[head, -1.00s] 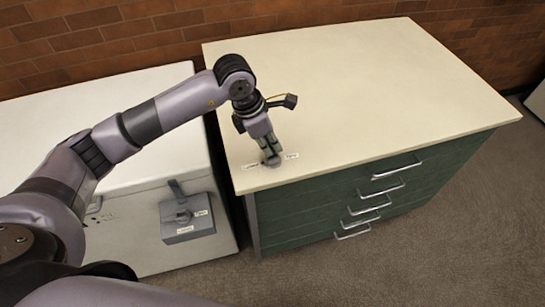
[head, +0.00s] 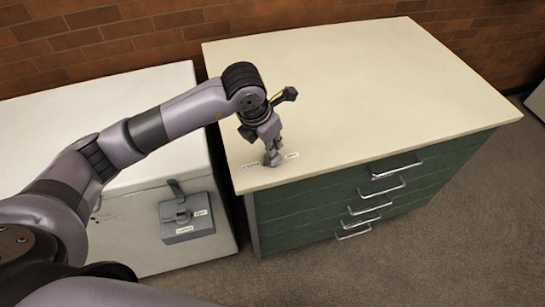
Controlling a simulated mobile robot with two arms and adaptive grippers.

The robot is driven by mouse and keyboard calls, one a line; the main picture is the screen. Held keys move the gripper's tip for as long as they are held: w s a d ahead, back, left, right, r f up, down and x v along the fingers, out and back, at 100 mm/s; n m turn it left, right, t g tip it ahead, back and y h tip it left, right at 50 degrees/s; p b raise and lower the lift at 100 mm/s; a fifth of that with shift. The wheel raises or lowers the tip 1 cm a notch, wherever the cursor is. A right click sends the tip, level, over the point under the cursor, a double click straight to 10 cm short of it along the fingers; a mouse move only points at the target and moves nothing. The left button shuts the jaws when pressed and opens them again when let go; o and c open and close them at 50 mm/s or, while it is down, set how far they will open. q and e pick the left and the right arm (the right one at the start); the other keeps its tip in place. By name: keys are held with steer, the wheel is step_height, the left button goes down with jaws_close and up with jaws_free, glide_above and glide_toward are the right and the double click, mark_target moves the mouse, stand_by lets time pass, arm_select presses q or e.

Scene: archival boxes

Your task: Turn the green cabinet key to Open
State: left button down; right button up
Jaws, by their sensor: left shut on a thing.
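The green cabinet (head: 300,218) has a cream top (head: 370,90) and several drawers with metal handles. My left gripper (head: 272,155) points down at the front left corner of the top, shut on the key there. The key is mostly hidden by the fingers; a small grey base (head: 272,162) shows below them. One small white label (head: 251,165) lies left of the base and another (head: 292,155) lies right of it; their print is too small to read surely. My right gripper is not in view.
A white cabinet (head: 100,120) stands to the left, with a grey switch box (head: 187,217) with a lever on its front. A narrow gap separates the cabinets. A brick wall (head: 300,18) is behind. The rest of the cream top is clear.

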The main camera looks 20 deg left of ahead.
arm_select(q)
steer(key=shift+n, duration=0.5)
steer(key=n, duration=0.1)
steer(key=n+y, duration=0.1)
steer(key=n, duration=0.3)
steer(key=shift+d+y, duration=0.25)
steer(key=shift+y, duration=0.15)
steer(key=shift+n, duration=0.9)
